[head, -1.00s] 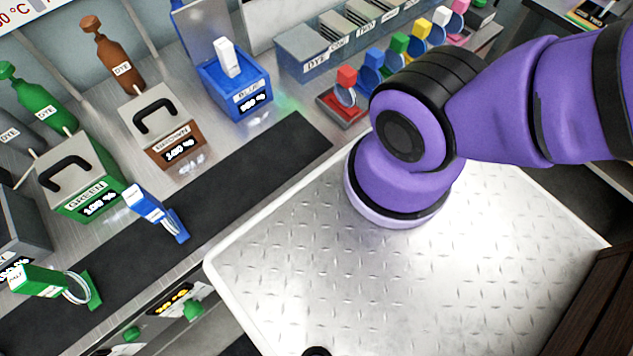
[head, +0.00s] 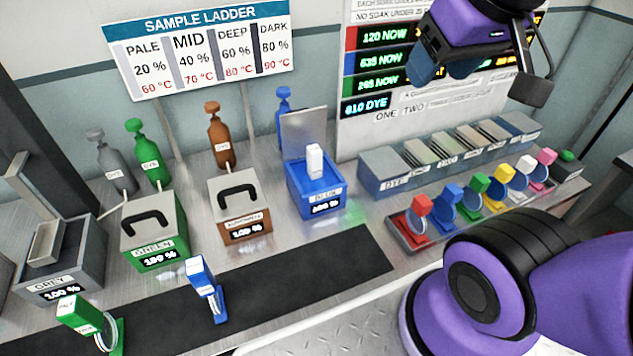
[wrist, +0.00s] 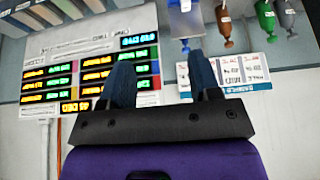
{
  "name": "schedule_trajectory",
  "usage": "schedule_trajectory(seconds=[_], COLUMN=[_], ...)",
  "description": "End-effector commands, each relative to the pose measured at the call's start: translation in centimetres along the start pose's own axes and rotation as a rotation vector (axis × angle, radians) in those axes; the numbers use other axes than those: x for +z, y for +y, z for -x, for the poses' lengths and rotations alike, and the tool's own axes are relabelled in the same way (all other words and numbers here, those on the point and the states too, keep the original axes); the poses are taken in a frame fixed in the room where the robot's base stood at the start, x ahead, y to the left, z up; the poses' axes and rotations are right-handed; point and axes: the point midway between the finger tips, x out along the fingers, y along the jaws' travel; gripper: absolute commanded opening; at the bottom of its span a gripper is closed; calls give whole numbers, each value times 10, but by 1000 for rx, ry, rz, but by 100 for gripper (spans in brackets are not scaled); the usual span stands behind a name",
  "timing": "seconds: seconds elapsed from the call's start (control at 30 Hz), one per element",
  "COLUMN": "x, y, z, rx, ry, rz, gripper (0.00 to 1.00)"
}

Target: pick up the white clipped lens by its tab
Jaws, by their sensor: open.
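A white tab (head: 314,160) stands upright out of the open blue dye tank (head: 316,196); any lens below it is hidden inside. Another white clip (head: 525,165) with a ring-shaped lens stands in the row of coloured clips at the right. My gripper (head: 443,70) is at the upper right of the head view, raised in front of the wall board and apart from both white clips. In the wrist view its two dark blue fingers (wrist: 160,82) are spread with nothing between them.
Green (head: 157,240), brown (head: 240,215) and grey (head: 65,270) tanks stand left of the blue one. A blue clip (head: 204,285) and a green clip (head: 85,320) stand on the dark strip. The blue tank's raised lid (head: 304,133) stands behind its tab.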

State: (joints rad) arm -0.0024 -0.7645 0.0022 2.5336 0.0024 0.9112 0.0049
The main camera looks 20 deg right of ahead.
Motion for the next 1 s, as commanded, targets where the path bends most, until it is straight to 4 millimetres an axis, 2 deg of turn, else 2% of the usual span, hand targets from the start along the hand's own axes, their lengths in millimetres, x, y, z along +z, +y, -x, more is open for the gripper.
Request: schedule_trajectory(seconds=[0.27, 0.37, 0.53, 0.77, 1.0], x=[0, 0, -11, -44, -76], y=[0, 0, -1, -6, -16], z=[0, 0, -8, -39, -81], rx=[0, -1, -33, -113, -160], ry=[0, -1, -28, -118, -214], rz=[0, 0, -1, -7, -19], gripper=[57, 62, 62, 62, 62])
